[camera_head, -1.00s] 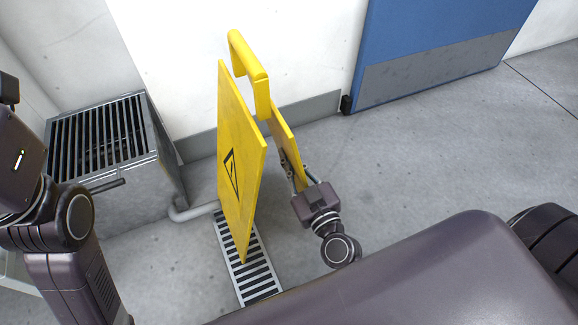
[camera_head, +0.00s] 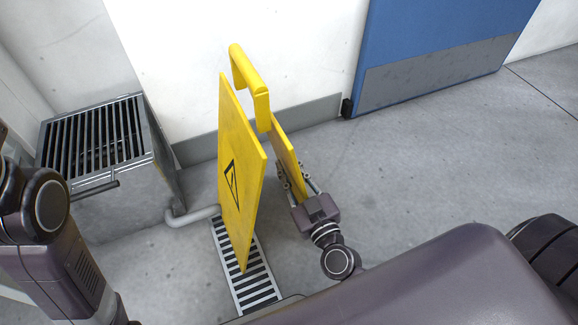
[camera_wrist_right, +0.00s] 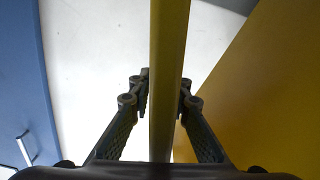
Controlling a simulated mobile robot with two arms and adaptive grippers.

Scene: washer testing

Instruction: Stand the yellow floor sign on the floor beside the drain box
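The yellow floor sign (camera_head: 240,180) is upright with its two panels spread apart and a handle on top. Its front panel carries a black warning triangle. The drain box (camera_head: 165,195), a grey metal box with a slatted top, stands left of the sign. My right gripper (camera_head: 292,178) is shut on the edge of the sign's right panel; in the right wrist view that panel (camera_wrist_right: 170,60) runs between the two fingers. The front panel's lowest corner appears over the floor grate; I cannot tell whether it touches. My left arm is at the left edge, its gripper out of frame.
A slotted floor grate (camera_head: 255,288) lies below the sign, and a grey pipe (camera_head: 190,216) runs from the drain box towards it. A white wall (camera_head: 300,50) stands behind. A blue door panel (camera_head: 440,50) is at the back right. The floor on the right is clear.

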